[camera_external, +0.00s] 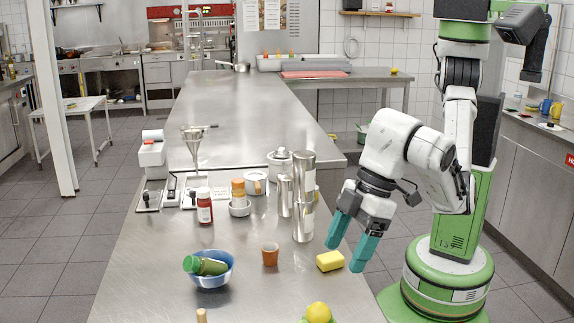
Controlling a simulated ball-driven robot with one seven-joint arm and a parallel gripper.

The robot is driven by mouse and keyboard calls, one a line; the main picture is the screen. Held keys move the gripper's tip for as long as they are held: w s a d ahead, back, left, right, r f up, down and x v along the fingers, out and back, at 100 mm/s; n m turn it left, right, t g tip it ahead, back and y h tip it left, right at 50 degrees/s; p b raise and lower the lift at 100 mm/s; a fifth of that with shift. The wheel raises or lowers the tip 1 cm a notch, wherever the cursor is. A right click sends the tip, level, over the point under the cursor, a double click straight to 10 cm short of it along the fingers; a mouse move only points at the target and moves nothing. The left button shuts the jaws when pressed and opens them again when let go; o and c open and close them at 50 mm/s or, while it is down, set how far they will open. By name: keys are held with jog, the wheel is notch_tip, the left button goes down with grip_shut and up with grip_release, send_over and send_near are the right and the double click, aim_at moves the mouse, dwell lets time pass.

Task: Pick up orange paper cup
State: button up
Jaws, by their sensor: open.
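The orange paper cup (270,254) stands upright on the near part of the steel table, between the blue bowl and the yellow sponge. My gripper (350,243) has teal fingers spread apart and holds nothing. It points down at the right edge of the table, to the right of the cup and apart from it. The yellow sponge (330,261) appears between or just in front of the fingers; the depth gap is hard to tell.
A blue bowl (207,281) with a green-lidded jar (206,265) is left of the cup. Tall steel cylinders (303,197) and a red-labelled bottle (205,206) stand behind. A yellow fruit (319,312) is at the front edge. Clear steel surrounds the cup.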

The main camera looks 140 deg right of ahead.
jog(key=m+g+b, duration=0.3)
jog(key=m+g, duration=0.1)
jog(key=m, duration=0.8)
send_near(270, 247)
jog(key=shift+y, duration=0.4)
jog(key=shift+w+d+f, duration=0.15)
jog(key=shift+w+f, duration=0.05)
jog(key=shift+f, duration=1.25)
jog(key=shift+w+d+f, duration=0.1)
jog(key=shift+w+f, duration=0.1)
jog(key=shift+f, duration=1.25)
jog(key=shift+w+d+f, duration=0.15)
jog(key=shift+w+f, duration=0.05)
jog(key=shift+f, duration=1.25)
jog(key=shift+c, duration=0.5)
